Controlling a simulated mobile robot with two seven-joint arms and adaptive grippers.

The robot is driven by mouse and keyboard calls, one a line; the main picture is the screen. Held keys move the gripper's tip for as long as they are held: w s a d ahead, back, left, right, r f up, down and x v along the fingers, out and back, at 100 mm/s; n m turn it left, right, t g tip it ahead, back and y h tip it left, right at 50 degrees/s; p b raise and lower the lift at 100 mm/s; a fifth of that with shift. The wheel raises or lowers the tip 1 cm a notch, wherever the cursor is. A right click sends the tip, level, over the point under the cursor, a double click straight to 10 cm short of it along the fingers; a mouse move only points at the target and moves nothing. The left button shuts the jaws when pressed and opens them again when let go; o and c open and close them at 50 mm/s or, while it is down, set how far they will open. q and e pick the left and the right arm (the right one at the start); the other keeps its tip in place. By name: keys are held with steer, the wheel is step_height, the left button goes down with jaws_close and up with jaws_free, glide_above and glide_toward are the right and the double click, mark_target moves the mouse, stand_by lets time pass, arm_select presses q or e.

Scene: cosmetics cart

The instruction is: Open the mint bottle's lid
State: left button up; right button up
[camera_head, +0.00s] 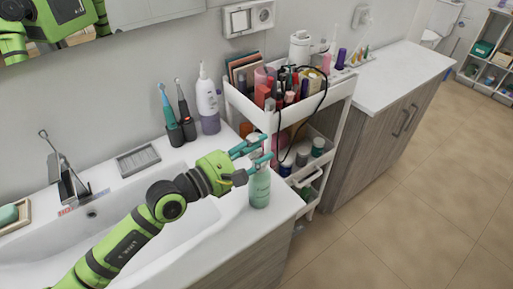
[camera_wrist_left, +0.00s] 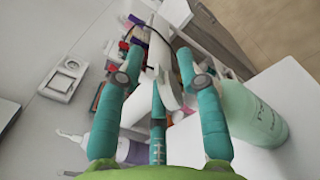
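The mint bottle (camera_head: 260,187) stands upright on the counter at its right end, near the cart. Its top is partly hidden behind my left gripper (camera_head: 258,147), whose teal fingers are at the height of the bottle's top. In the left wrist view the bottle (camera_wrist_left: 258,116) is at the right, beside and partly behind the right finger. The fingers of the left gripper (camera_wrist_left: 160,58) are spread apart there, with no bottle body between them. I cannot tell whether a finger touches the lid. My right gripper is not in view.
A white cart (camera_head: 250,106) full of cosmetics stands close behind the bottle. A white pump bottle (camera_head: 208,103) and two toothbrushes in dark holders (camera_head: 181,131) stand at the back of the counter. The sink basin (camera_head: 120,228) is under my left arm. The far countertop (camera_head: 405,72) is mostly clear.

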arm_select(q)
jaws_close()
steer(key=n, duration=0.1)
steer(key=n+p, duration=0.1)
steer(key=n, duration=0.1)
steer(key=w+n, duration=0.1)
steer(key=shift+a+p, duration=0.35)
steer(key=shift+p, duration=0.05)
steer(key=shift+w+a+f+n+p, duration=0.15)
steer(key=shift+n+p, duration=0.2)
steer(key=shift+n, duration=0.5)
steer(key=shift+w+a+n+p, duration=0.15)
steer(key=shift+n+p, duration=0.2)
steer(key=shift+n, duration=0.5)
steer(key=o, duration=0.5)
jaws_free()
